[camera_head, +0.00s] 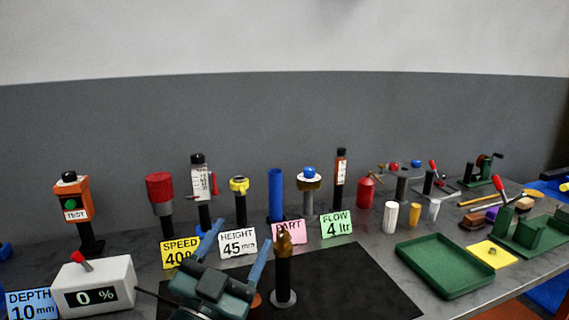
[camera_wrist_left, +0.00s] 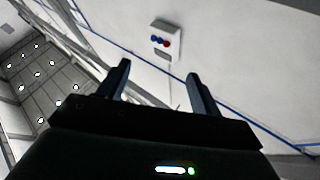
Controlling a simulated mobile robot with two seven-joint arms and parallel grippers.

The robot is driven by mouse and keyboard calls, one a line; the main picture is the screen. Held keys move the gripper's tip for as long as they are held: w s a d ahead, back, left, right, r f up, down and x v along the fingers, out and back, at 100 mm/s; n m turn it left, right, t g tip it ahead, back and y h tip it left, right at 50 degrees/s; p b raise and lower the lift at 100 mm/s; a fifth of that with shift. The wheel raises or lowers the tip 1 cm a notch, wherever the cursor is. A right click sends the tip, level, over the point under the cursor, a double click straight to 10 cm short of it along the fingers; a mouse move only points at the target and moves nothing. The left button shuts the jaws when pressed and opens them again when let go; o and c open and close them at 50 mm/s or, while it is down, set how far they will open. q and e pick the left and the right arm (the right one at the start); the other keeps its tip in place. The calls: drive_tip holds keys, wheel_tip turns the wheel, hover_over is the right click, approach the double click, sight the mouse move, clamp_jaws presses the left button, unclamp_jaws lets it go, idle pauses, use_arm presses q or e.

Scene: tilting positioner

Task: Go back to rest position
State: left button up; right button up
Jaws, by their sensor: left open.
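My left gripper (camera_head: 243,231) shows at the lower middle of the head view, in front of the table's signs, with its two blue-grey fingers pointing up and spread apart. It is open with nothing between the fingers. The left wrist view shows the same open fingers (camera_wrist_left: 158,70) against a pale wall. A black post with a brass-coloured top (camera_head: 284,243) stands just right of the gripper on a black mat (camera_head: 350,280). My right gripper is not in view.
A white box reading 0 % (camera_head: 95,285) stands left of the gripper. Several upright devices, including a blue cylinder (camera_head: 275,195), line the back. A green tray (camera_head: 445,265) lies right; the mat's right part is bare. A wall box with buttons (camera_wrist_left: 165,40) shows in the wrist view.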

use_arm(q)
drive_tip(key=s+a+f+n+g+y, duration=0.25)
drive_tip(key=a+f+g+y, duration=0.2)
drive_tip(key=f, duration=0.45)
drive_tip(key=s+a+f+n+g+y, duration=0.2)
drive_tip(key=a+f+n+g+y, duration=0.15)
drive_tip(key=a+f, duration=0.35)
drive_tip(key=s+a+f+g, duration=0.1)
drive_tip(key=s+f+g, duration=0.5)
drive_tip(key=s, duration=0.4)
drive_tip(key=s+a+f+g, duration=0.1)
drive_tip(key=s+f+g, duration=0.3)
drive_tip(key=s+f, duration=0.5)
drive_tip(key=w+d+f+t+h+b, duration=0.2)
drive_tip(key=w+d+f+t+b, duration=0.2)
drive_tip(key=f, duration=0.5)
drive_tip(key=w+d+t, duration=0.2)
drive_tip(key=t, duration=0.1)
drive_tip(key=shift+d+f+m+h, duration=0.25)
drive_tip(key=shift+f+m+h, duration=0.1)
drive_tip(key=shift+m+h, duration=0.05)
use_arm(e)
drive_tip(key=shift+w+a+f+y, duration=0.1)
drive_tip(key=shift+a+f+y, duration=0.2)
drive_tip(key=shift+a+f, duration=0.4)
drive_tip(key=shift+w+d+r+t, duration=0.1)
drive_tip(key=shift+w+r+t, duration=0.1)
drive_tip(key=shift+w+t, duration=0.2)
